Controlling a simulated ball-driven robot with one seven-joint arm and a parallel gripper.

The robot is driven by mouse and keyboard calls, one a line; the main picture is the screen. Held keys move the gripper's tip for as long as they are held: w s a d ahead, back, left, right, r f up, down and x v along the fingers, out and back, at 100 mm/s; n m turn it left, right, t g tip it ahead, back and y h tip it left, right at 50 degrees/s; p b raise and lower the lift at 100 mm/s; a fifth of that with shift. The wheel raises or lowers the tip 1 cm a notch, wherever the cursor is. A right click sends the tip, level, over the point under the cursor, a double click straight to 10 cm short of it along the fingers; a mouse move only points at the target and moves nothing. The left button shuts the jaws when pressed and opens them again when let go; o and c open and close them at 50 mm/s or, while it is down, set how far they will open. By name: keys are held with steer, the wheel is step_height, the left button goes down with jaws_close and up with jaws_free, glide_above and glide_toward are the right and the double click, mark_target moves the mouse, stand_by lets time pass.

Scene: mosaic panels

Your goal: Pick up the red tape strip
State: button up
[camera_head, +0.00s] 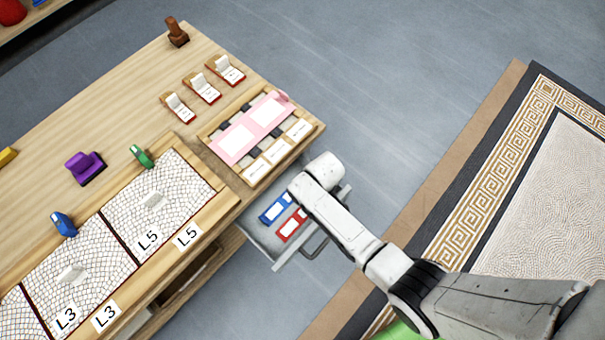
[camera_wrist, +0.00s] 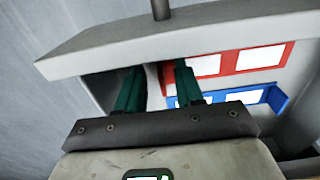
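The red tape strip (camera_head: 291,224) lies in the open drawer (camera_head: 262,243), beside the blue strip (camera_head: 276,207). It is a red frame with white panels. In the wrist view the red tape strip (camera_wrist: 240,62) runs right from my gripper (camera_wrist: 157,74), with the blue strip (camera_wrist: 272,97) alongside. My gripper's two teal fingers are apart, reaching over the drawer's inside. The strip's left end shows between them, partly hidden by the right finger. I cannot tell if they touch. In the head view my arm hides the fingers.
The drawer front (camera_wrist: 200,38) with its handle stands close to the fingers. The wooden table (camera_head: 110,105) bears mosaic panels (camera_head: 180,190), small stamps, cards and a pink-covered tray (camera_head: 205,138). Grey floor (camera_head: 400,90) is clear behind the drawer, with a patterned rug (camera_head: 575,150) right.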

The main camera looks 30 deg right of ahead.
steer(key=shift+f, duration=0.5)
jaws_close()
